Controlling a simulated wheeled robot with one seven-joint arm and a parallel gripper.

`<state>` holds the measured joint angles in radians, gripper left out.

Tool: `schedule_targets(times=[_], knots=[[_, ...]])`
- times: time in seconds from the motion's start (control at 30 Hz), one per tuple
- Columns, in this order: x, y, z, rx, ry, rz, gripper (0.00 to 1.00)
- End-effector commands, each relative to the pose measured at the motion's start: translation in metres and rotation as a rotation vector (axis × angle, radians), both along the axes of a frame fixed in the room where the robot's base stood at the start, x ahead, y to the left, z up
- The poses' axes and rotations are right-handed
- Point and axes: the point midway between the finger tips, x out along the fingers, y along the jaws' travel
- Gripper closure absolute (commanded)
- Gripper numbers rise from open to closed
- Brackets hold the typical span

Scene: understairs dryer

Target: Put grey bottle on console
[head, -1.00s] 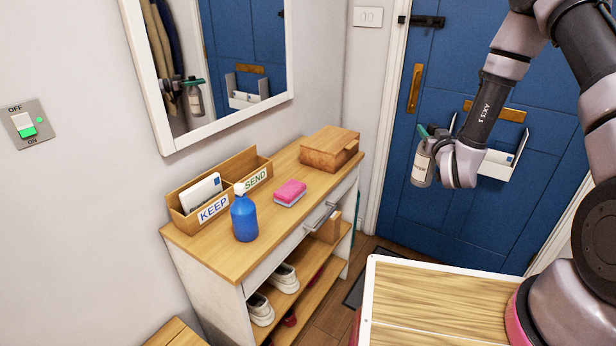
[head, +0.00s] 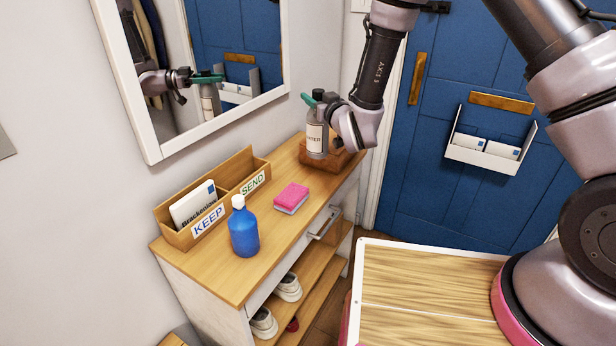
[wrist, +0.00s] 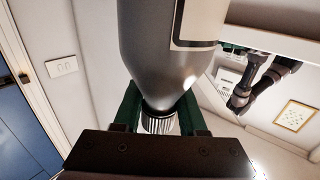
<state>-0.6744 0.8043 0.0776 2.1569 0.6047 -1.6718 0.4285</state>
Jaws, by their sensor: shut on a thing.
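The grey bottle (head: 317,138) has a pale label and a dark cap, and is upright in the head view. My gripper (head: 318,98) is shut on it near the cap. In the wrist view the bottle (wrist: 172,50) fills the middle, with the green fingers (wrist: 160,112) on either side of its neck. The console (head: 268,215) is a wooden-topped white unit along the wall. The bottle shows over the console's far end, in front of the wooden box; I cannot tell whether its base touches anything.
On the console stand a blue bottle (head: 243,232), a pink sponge (head: 291,198), a KEEP/SEND letter holder (head: 178,232) and a wooden box (head: 341,158). A mirror (head: 215,125) hangs behind. Bare top lies between the sponge and the box.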

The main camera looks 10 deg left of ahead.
Motion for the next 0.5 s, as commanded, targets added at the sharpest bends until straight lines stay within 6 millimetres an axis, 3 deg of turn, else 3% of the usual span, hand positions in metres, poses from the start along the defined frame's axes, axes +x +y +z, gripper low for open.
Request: schedule_targets(times=[0.17,0.4,0.5], knots=[[-0.007,0.011,-0.002,0.001,0.001,0.017,1.0],[-0.007,0.012,-0.044,0.0,0.003,0.018,1.0],[-0.007,0.012,-0.053,0.001,0.0,0.018,1.0]])
